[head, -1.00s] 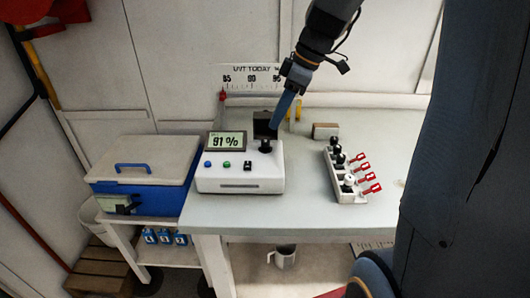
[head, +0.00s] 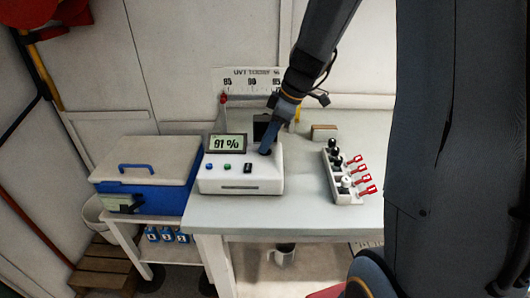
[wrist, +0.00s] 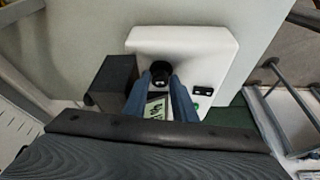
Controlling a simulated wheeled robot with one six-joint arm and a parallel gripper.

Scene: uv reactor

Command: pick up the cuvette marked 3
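A black-capped cuvette (wrist: 160,68) sits in the well of the white meter (head: 236,181); only its cap shows in the wrist view, and no number is readable on it. My gripper (wrist: 161,80) is over the meter, its two blue fingers apart with the cap between or just beyond their tips. I cannot tell whether they touch it. In the head view my gripper (head: 266,151) hides most of that cap. A white rack (head: 345,190) on the right of the bench holds several capped pieces with red tags; their markings are too small to read.
The meter's display (head: 227,142) reads 91 %. A dark block (head: 262,128) stands just behind the well, close to my gripper. A blue cooler with a white lid (head: 146,172) is at left. The bench (head: 305,190) is clear between meter and rack.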

